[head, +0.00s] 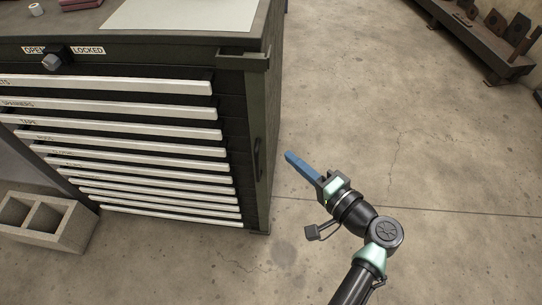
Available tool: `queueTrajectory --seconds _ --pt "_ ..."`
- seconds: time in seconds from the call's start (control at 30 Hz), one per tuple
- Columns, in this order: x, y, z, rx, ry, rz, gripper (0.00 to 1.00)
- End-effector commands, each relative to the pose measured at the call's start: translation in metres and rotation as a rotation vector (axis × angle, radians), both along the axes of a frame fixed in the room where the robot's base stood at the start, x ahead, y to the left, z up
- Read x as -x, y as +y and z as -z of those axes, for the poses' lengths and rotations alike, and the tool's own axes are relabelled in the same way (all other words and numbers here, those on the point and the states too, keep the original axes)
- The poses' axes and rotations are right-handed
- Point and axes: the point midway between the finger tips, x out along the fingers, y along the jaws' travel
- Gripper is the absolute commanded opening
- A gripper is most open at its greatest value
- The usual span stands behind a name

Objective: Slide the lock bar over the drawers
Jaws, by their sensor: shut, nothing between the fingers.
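A dark green drawer cabinet (135,50) stands at the left with several drawers, each with a long pale handle (130,105). The lock bar (256,150) is a green upright strip at the cabinet's right front edge, with a dark pull handle (257,160) on it. It stands beside the drawer handles' right ends, not across them. A dark knob (56,60) sits between the OPEN and LOCKED labels. My gripper (290,156) has blue fingers and is shut and empty, to the right of the lock bar and apart from it.
A concrete block (45,221) lies on the floor at the cabinet's left. A pale sheet (182,14) is on the cabinet top. A low bench with rusty metal parts (490,45) stands at the upper right. The floor right of the cabinet is clear.

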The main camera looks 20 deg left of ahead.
Motion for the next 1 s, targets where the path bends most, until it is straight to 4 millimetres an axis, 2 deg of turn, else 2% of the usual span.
queueTrajectory --seconds 0.1,0.3,0.5,0.83,1.0 --pt "-0.012 0.022 0.005 0.000 -0.001 -0.003 0.00" --pt "-0.003 0.048 0.010 0.000 0.000 -0.001 0.00" --pt "0.000 0.057 0.011 0.000 0.001 0.000 0.00" --pt "0.000 0.059 0.011 0.000 0.000 0.000 0.00" --pt "0.008 0.085 0.011 0.001 0.002 -0.005 0.00"
